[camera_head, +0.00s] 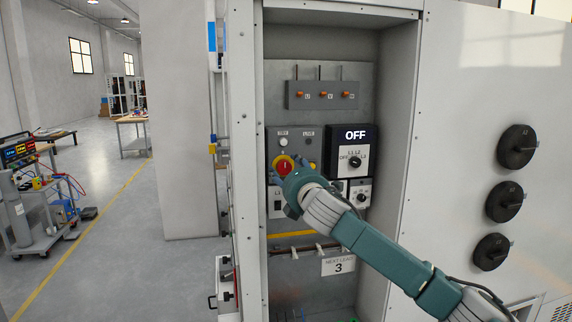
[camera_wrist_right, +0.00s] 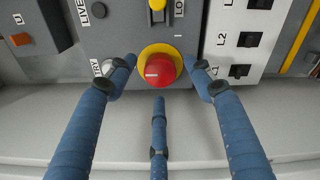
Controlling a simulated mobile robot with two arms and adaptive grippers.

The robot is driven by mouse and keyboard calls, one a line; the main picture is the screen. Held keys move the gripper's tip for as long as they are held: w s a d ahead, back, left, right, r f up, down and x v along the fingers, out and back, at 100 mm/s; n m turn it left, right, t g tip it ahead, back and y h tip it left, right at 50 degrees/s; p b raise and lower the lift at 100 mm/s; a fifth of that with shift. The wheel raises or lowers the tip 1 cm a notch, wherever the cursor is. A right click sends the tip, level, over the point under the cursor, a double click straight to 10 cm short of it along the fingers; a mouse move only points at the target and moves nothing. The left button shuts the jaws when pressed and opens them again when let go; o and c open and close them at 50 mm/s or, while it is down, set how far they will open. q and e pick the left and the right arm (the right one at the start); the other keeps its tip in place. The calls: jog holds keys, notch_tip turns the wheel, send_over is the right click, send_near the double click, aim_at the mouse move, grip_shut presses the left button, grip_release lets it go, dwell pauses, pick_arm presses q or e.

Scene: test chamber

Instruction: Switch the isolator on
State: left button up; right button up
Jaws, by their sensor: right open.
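The isolator's red rotary knob on a yellow disc (camera_head: 283,166) sits on the grey panel inside the open cabinet. In the right wrist view the red knob (camera_wrist_right: 162,68) shows up close, with a pale mark on its face. My right gripper (camera_head: 276,174) is in front of the knob. In the wrist view its three blue fingers (camera_wrist_right: 160,78) are spread, two beside the knob and one below it in the picture; I cannot tell whether they touch it. A display (camera_head: 355,135) right of the knob reads OFF. My left gripper is not in view.
The cabinet's side wall (camera_head: 398,150) stands right of the panel. A selector (camera_head: 355,162) is below the display, and a block with orange studs (camera_head: 323,95) is above. A yellow tab (camera_wrist_right: 157,4) lies close by the knob. Black round knobs (camera_head: 517,146) stick out at right.

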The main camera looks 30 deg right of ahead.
jog(key=shift+w+d, duration=0.15)
jog(key=shift+w, duration=0.2)
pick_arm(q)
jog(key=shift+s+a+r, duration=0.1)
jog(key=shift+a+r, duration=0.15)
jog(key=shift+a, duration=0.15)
pick_arm(e)
jog(key=shift+w, duration=0.1)
jog(key=c, duration=1.2)
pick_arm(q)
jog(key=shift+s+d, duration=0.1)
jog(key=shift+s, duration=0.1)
pick_arm(e)
jog(key=shift+o, duration=0.2)
